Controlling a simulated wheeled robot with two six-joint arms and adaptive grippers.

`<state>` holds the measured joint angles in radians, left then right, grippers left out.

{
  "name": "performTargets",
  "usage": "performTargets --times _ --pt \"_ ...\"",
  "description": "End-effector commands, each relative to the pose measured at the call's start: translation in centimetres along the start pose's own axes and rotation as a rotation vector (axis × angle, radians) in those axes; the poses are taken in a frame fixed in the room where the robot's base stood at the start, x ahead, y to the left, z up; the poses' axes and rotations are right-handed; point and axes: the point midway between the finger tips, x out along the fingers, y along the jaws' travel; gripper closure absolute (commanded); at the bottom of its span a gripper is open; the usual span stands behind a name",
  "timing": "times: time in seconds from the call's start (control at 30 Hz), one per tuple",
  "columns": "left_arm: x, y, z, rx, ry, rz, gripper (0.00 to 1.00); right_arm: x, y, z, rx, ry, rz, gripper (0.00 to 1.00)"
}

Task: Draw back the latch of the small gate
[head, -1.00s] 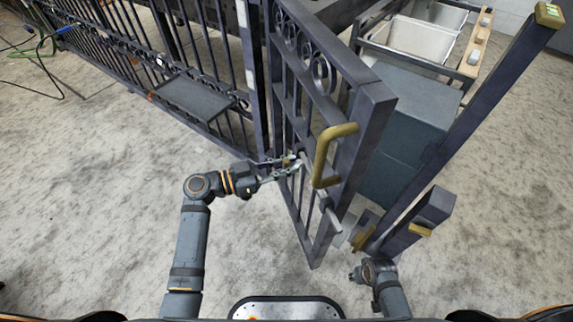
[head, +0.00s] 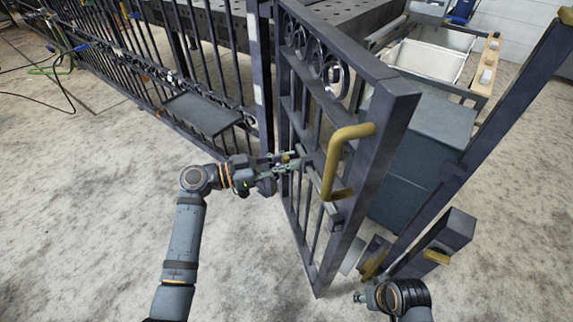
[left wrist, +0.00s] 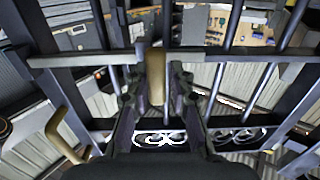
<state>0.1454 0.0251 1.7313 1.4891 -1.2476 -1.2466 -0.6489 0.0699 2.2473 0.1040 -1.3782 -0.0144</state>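The small gate (head: 375,155) is a dark metal leaf with bars and scrolls, standing at an angle to the dark post (head: 480,130) at right. A brass pull handle (head: 332,165) is on its free side. My left gripper (head: 288,162) is at the bars left of the handle. In the left wrist view its fingers (left wrist: 155,92) close on both sides of a brass latch knob (left wrist: 155,65). My right gripper (head: 361,297) is low near the gate's bottom corner; its fingers are too small to judge.
A fixed fence (head: 150,60) with a small dark shelf (head: 203,113) extends left. A block with a brass piece (head: 445,245) stands by the right post. Grey boxes (head: 425,130) and white bins (head: 430,60) are behind the gate.

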Motion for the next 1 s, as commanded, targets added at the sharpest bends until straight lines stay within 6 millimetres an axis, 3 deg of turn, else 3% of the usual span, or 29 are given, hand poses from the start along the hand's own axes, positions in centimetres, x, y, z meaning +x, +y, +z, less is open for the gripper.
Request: performTargets --times 0.13,0.47,0.57,0.83,1.0 --pt "0.0 0.0 -0.1 0.002 0.002 0.0 0.6 0.0 0.0 0.0 0.0 0.0 0.0 0.6" --pt "-0.4 0.1 0.0 0.001 0.0 0.002 0.6 0.1 0.0 0.0 0.001 -0.001 0.001 0.6" --pt "-1.8 0.0 0.1 0.003 -0.004 0.001 0.6 0.1 0.0 0.0 0.001 -0.001 0.001 0.6" --pt "-8.3 0.0 0.2 0.001 -0.008 0.002 0.6 0.0 0.0 0.0 0.001 -0.001 0.0 0.6" --pt "-11.0 0.0 0.1 0.002 -0.004 0.002 0.6 0.0 0.0 0.0 0.0 -0.001 0.001 0.6"
